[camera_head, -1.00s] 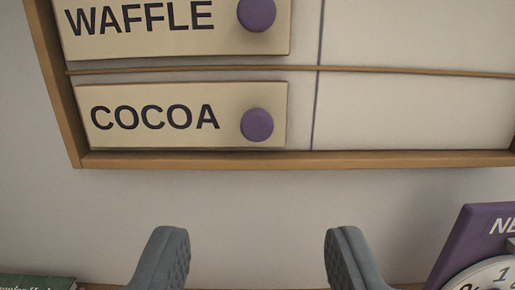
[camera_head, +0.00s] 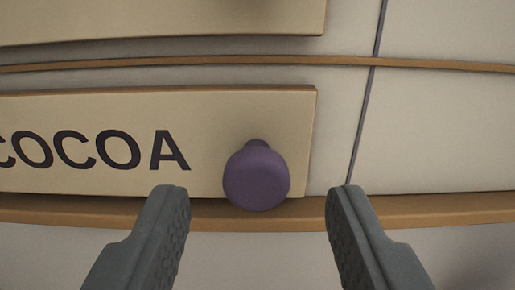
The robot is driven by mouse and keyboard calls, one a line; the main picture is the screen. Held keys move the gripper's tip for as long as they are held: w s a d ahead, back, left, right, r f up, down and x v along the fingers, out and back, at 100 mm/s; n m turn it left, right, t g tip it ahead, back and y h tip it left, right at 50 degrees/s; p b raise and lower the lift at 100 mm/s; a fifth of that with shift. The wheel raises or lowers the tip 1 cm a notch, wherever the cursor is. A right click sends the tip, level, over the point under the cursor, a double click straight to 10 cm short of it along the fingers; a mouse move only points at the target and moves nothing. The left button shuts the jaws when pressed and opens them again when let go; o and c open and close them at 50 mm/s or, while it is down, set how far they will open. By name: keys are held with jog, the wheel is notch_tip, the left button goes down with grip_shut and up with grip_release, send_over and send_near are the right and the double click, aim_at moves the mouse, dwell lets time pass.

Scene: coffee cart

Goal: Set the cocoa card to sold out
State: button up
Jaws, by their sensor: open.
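The cocoa card (camera_head: 80,110) is a cream plate lettered COCOA, in the bottom row of the wall board, left of a dark vertical line (camera_head: 366,105). Its left end is out of the frame. A purple round knob (camera_head: 257,178) sticks out from the card's right part. My gripper (camera_head: 257,200) is open, with one grey finger on each side of the knob and lower in the picture. The fingers look apart from the knob, with nothing held between them.
A thin wooden rail (camera_head: 200,62) runs above the card, with part of another cream card (camera_head: 150,20) over it. The wooden bottom frame (camera_head: 430,210) runs below. The board cell (camera_head: 440,130) right of the line is bare where it shows.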

jog(key=shift+w, duration=0.95)
grip_shut()
jog(key=shift+d, duration=0.15)
